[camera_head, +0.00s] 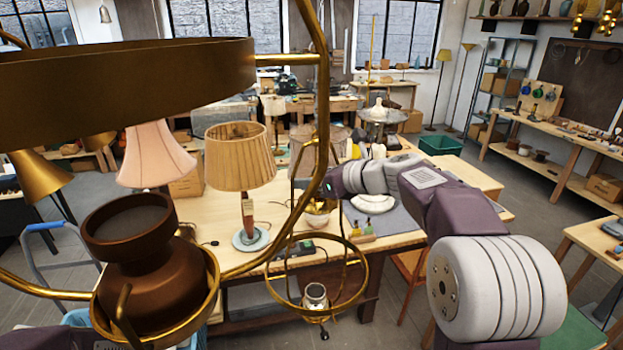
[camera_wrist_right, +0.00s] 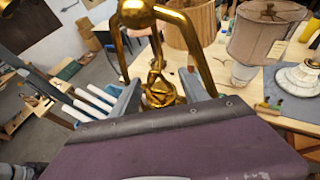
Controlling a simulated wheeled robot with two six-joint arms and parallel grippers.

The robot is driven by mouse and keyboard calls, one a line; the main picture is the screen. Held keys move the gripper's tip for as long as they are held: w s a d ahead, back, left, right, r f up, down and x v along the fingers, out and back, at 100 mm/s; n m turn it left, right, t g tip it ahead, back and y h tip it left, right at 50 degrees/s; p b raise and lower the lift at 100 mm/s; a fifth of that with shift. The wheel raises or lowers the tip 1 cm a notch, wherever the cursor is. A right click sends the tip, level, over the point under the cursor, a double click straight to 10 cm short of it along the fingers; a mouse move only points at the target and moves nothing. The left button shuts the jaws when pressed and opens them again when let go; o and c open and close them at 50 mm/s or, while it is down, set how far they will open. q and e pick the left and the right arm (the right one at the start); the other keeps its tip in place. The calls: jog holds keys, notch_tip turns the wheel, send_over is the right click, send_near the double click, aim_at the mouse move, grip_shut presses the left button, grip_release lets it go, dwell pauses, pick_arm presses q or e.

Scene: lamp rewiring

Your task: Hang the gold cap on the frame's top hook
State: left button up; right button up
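The brass frame (camera_wrist_right: 192,45) shows in the right wrist view as two curved rods meeting in a rounded knob at the top. Under the knob hangs a small gold link or hook (camera_wrist_right: 155,68). The gold cap (camera_wrist_right: 161,93) is just below it, between the grey-blue fingers of my right gripper (camera_wrist_right: 160,98), which appear to press on both sides. I cannot tell whether cap and hook are linked. In the head view my right gripper (camera_head: 325,187) is partly behind a near brass rod, and the cap is not clear there. My left gripper is not in view.
A large brown ring (camera_head: 130,85) and brown cup (camera_head: 135,235) on brass rods fill the near left. Behind stand a pleated-shade lamp (camera_head: 240,158) and a pink lampshade (camera_head: 153,155) on the wooden workbench (camera_head: 220,215). A brass ring with a small socket (camera_head: 315,293) hangs low before the bench.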

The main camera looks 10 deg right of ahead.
jog(key=shift+s+d, duration=0.15)
jog(key=b+v, duration=0.2)
jog(key=shift+s+d, duration=0.25)
jog(key=shift+d, duration=0.1)
jog(key=v, duration=0.2)
jog(key=b+v, duration=0.1)
jog(key=v, duration=0.2)
jog(key=shift+s+r+b, duration=0.3)
jog(key=shift+r, duration=0.05)
jog(key=shift+s+d, duration=0.1)
jog(key=shift+s, duration=0.1)
jog(key=shift+w, duration=0.15)
dwell(0.8)
